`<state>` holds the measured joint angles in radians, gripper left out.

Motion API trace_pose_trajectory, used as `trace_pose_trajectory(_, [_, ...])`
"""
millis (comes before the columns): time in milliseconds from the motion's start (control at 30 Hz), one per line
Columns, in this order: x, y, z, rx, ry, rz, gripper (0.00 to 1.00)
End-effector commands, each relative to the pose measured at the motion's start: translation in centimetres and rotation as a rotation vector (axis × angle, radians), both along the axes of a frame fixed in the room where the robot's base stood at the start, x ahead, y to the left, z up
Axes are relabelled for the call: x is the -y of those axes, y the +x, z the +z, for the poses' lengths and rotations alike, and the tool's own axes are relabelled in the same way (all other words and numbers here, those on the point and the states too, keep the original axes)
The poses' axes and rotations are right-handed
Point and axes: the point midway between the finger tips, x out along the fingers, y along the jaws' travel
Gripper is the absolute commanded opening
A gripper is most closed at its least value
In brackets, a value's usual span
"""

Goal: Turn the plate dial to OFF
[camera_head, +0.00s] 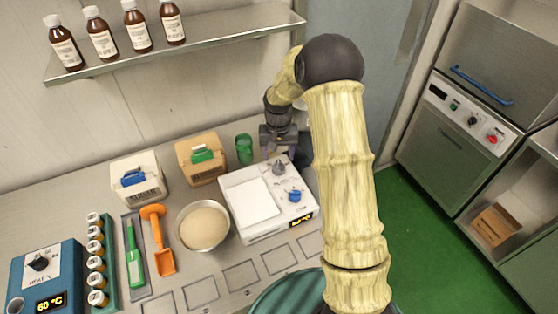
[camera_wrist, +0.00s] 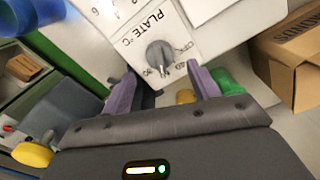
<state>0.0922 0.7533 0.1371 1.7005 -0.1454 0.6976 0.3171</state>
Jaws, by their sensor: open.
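The plate dial is a dark grey round knob (camera_wrist: 160,54) on a white panel marked "PLATE °C" in the wrist view. OFF is printed at its right side in that view. Its light pointer faces the picture's lower edge, among small numbers I cannot read surely. In the head view the dial (camera_head: 279,169) is at the back of the white hot plate (camera_head: 246,232). My gripper (camera_wrist: 163,86) is open, its two purple fingers apart and just short of the knob, which shows between and beyond them. In the head view my gripper (camera_head: 279,143) is behind the dial.
A blue knob (camera_head: 294,195) is beside the dial. A green cup (camera_head: 244,149) and a cardboard box (camera_head: 201,159) stand to the left. A steel bowl (camera_head: 203,226) is in front left. The wall shelf (camera_head: 180,42) with brown bottles overhangs the back.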

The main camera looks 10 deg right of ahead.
Motion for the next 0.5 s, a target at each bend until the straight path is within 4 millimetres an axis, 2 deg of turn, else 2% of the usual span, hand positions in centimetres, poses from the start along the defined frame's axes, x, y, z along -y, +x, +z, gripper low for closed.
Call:
trace_pose_trajectory(200, [0.0,-0.1,-3.3,-0.003,0.000,0.002,0.60])
trace_pose_trajectory(333, [0.0,0.0,-4.4,-0.001,0.000,0.001,0.60])
trace_pose_trajectory(500, [0.0,0.0,-4.7,0.000,0.000,0.001,0.60])
